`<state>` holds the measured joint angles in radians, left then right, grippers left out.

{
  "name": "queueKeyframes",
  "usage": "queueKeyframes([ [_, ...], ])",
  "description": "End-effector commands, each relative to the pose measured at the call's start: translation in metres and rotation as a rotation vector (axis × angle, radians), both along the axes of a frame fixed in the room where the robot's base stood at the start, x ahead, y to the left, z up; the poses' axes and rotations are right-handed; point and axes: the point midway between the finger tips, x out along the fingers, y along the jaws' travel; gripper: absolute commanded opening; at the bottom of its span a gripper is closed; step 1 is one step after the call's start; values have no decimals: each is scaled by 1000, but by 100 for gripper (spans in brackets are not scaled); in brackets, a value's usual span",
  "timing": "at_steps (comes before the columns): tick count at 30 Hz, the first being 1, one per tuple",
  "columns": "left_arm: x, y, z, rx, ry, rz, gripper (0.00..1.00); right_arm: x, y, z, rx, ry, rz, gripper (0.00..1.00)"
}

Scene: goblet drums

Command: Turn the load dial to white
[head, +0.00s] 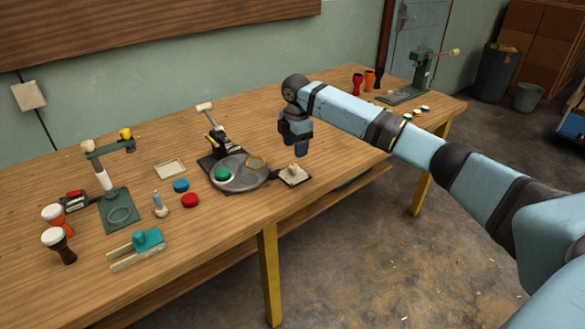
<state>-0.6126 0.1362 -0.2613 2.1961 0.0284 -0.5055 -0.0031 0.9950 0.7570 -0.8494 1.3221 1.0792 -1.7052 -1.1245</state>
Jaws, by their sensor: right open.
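My left gripper is not in view.
A black-based press (215,135) stands behind. Goblet drums (55,240) and a green stand (118,212) are at left.

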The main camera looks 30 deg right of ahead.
Motion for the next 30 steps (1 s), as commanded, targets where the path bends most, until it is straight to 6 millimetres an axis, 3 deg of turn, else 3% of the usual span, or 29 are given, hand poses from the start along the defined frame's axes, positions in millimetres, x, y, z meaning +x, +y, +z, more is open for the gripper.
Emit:
queueKeyframes([
  [3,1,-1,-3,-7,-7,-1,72,1,0,-29,-1,1,0,57],
  [9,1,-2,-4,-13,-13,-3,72,2,0,-59,0,-1,1,57],
  [15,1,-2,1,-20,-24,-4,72,3,0,-71,0,-1,1,57],
  [23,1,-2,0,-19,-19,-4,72,3,0,-72,0,-2,1,57],
  [30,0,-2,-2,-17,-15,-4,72,3,0,-72,0,-1,1,8],
])
